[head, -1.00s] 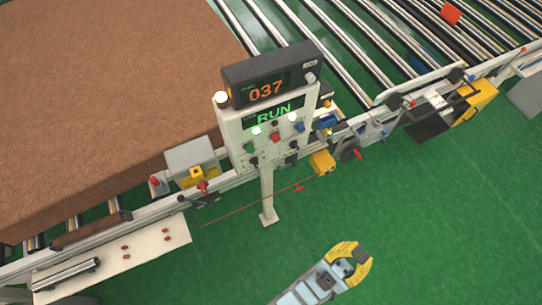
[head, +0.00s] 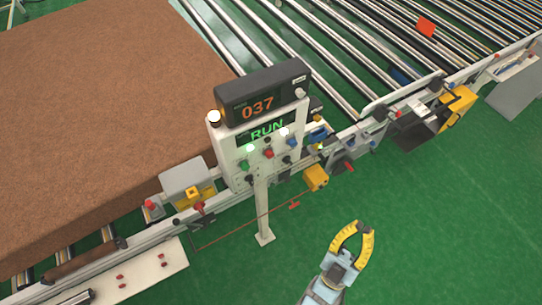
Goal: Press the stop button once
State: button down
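A white control panel (head: 232,151) stands on a post beside the conveyor. Its upper display (head: 257,107) reads 037 in orange and its lower screen (head: 267,131) reads RUN in green. The panel face carries several buttons: a green one (head: 244,165), a red one (head: 268,153) and a blue one (head: 291,142). No lettering by the buttons can be read, so I cannot tell which is labelled stop. My gripper (head: 361,228), with yellow fingers, is at the lower right, apart from the panel.
A large brown mattress (head: 90,120) lies on the roller conveyor at left. Bare metal rollers (head: 330,50) run to the upper right. Yellow and grey fittings (head: 317,177) stick out along the conveyor's near edge. The green floor (head: 440,230) is clear at right.

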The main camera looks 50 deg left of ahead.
aim_at(269, 154)
jog(key=w+a+f+n+g+y, duration=0.2)
jog(key=w+a+f+g, duration=0.1)
jog(key=a+g, duration=0.25)
jog(key=w+a+f+n+g+y, duration=0.1)
jog(key=w+a+f+n+g, duration=0.25)
jog(key=a, duration=0.35)
jog(key=s+a+f+n+g+h+b, duration=0.1)
jog(key=s+a+f+n+g+h, duration=0.1)
jog(key=a+f+g, duration=0.4)
jog(key=a+f, duration=0.4)
jog(key=f, duration=0.1)
jog(key=shift+s+a+g, duration=0.25)
jog(key=shift+g, duration=0.15)
jog(key=shift+a+n, duration=0.1)
jog(key=shift+n, duration=0.15)
jog(key=w+a+b, duration=0.1)
jog(key=a+b, duration=0.5)
jog(key=a, duration=0.2)
jog(key=shift+w+a, duration=0.2)
jog(key=shift+w, duration=0.1)
jog(key=shift+a, duration=0.1)
jog(key=shift+w+a+r+b, duration=0.1)
jog(key=shift+a+b, duration=0.25)
jog(key=shift+b, duration=0.1)
